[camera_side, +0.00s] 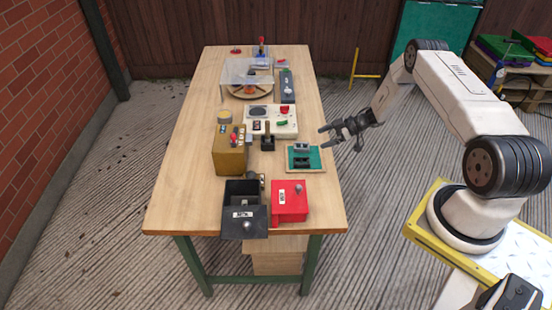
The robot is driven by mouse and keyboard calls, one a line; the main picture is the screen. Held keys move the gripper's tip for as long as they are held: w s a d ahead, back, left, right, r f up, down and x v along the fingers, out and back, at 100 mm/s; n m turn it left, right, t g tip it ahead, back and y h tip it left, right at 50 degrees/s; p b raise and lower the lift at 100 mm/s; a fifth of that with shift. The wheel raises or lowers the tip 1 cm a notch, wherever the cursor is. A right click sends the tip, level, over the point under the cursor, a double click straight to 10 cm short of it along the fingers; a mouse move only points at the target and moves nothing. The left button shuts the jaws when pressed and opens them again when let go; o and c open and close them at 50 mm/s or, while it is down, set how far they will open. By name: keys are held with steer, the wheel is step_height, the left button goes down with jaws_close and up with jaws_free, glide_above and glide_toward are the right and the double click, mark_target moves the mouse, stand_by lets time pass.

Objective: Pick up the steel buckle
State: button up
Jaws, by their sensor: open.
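A small grey metallic piece (301,146), which looks like the steel buckle, is on a green mat (316,165) on the right side of the table. It is too small to make out its shape well. A dark piece (301,161) sits just in front of it on the same mat. My gripper (324,138) is open and empty, to the right of the mat and slightly farther back, near the table's right edge. Its fingers point left, and it appears apart from the buckle.
A red box (290,203) and a black open-topped box (242,190) stand at the table's front. A mustard box (229,160) is left of the mat. A white panel (284,127) with controls and a clear cover (238,73) lie behind. The table's left strip is clear.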

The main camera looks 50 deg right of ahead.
mark_target(306, 144)
steer(key=shift+x, duration=3.6)
jaws_close()
steer(key=shift+r, duration=0.1)
steer(key=shift+w+r, duration=0.1)
steer(key=shift+r, duration=0.95)
steer(key=s+a+r, duration=0.4)
steer(key=s+r, duration=0.6)
steer(key=s, duration=0.3)
steer(key=shift+s+r, duration=0.25)
steer(key=shift+r, duration=0.1)
steer(key=shift+a, duration=0.1)
